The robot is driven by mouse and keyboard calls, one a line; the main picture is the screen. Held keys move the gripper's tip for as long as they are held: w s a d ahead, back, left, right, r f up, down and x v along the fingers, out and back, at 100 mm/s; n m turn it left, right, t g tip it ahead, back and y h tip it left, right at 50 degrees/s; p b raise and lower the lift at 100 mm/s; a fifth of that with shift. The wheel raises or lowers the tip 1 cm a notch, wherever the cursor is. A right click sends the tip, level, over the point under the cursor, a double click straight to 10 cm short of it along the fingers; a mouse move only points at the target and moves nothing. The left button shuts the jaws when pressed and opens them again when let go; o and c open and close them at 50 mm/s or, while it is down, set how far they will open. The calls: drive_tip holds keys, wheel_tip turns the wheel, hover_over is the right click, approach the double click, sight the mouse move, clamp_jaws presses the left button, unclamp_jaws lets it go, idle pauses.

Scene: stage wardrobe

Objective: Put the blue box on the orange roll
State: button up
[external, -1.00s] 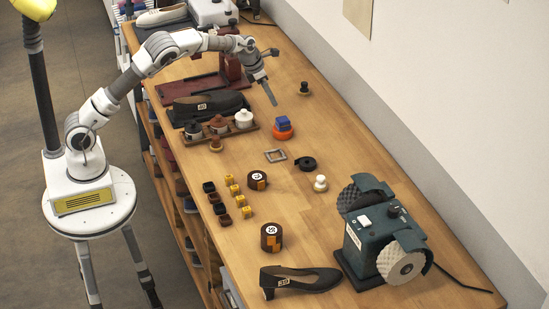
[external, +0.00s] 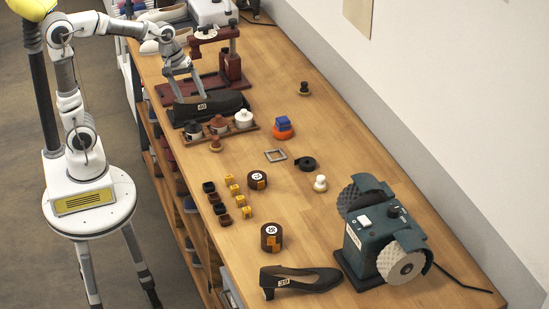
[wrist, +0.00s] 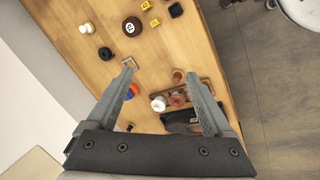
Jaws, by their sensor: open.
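The blue box (external: 282,120) sits on top of the orange roll (external: 284,132) on the bench, right of the small rack of jars. In the wrist view the orange roll (wrist: 130,91) shows beside the left finger, which partly hides it and the blue box. My gripper (external: 191,98) is open, with nothing between its fingers. In the wrist view both fingers of my gripper (wrist: 163,85) are spread wide.
A square metal frame (external: 275,155) and a black ring (external: 305,163) are in front. A green grinding machine (external: 381,237) stands front right. Bench right of the roll is clear.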

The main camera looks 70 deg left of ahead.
drive_tip(key=s+d+r+m+t+y, duration=0.1)
drive_tip(key=s+r+m+t, duration=0.1)
drive_tip(key=s+m, duration=0.9)
drive_tip(key=shift+s+r+y, duration=0.3)
drive_tip(key=shift+s, duration=1.35)
